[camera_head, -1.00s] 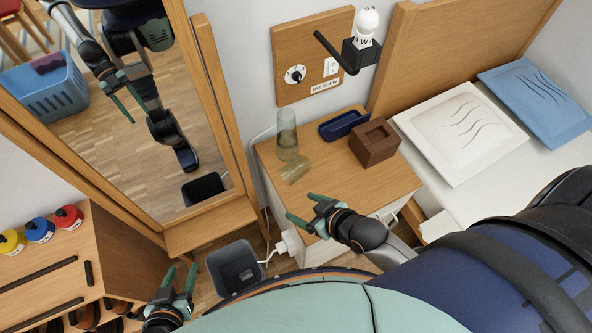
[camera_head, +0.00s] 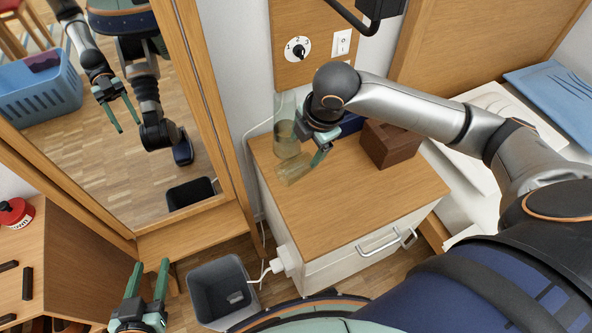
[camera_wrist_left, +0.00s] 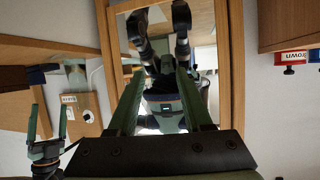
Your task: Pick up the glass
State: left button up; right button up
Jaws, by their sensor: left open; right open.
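A tall, clear glass (camera_head: 285,145) stands upright near the back left corner of the bedside cabinet top (camera_head: 350,205). A shorter, yellowish see-through shape (camera_head: 294,169) lies in front of its base; I cannot tell whether it is a second glass or the first one's shadow. My right gripper (camera_head: 309,143) is open at the upright glass, with its fingers close to the right side; whether they touch or straddle it is unclear. My left gripper (camera_head: 150,266) is open and empty at the lower left, away from the cabinet. Its fingers also show in the left wrist view (camera_wrist_left: 156,75).
A brown block-shaped holder (camera_head: 392,146) and a dark blue tray (camera_head: 352,124), partly hidden by my right arm, stand behind. A mirror (camera_head: 150,120) stands left of the cabinet. A grey bin (camera_head: 222,290) is on the floor. The front of the cabinet top is clear.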

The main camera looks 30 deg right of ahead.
aim_at(298, 164)
pick_arm(q)
notch_tip(298, 164, up, 15)
jog(key=w+m+t+h+b, duration=0.3)
jog(key=t, duration=0.4)
pick_arm(e)
jog(key=x, duration=0.7)
jog(key=shift+w+f, duration=0.1)
jog(key=shift+f, duration=0.05)
jog(key=b+x, duration=0.1)
jog(key=x, duration=0.1)
jog(key=b+x, duration=0.1)
jog(key=x, duration=0.2)
jog(key=shift+d, duration=0.2)
grip_shut()
pick_arm(q)
jog(key=s+d+r+m+t+h, duration=0.1)
jog(key=s+r+m+h, duration=0.2)
jog(key=r, duration=0.4)
jog(key=s+d+r+m+t+h, duration=0.1)
jog(key=s+r+m+h, duration=0.2)
jog(key=s+r+h, duration=0.1)
notch_tip(298, 164, up, 3)
jog(key=shift+s+f+m+t+h, duration=0.15)
jog(key=shift+m+t+h, duration=0.15)
jog(key=shift+h, duration=0.6)
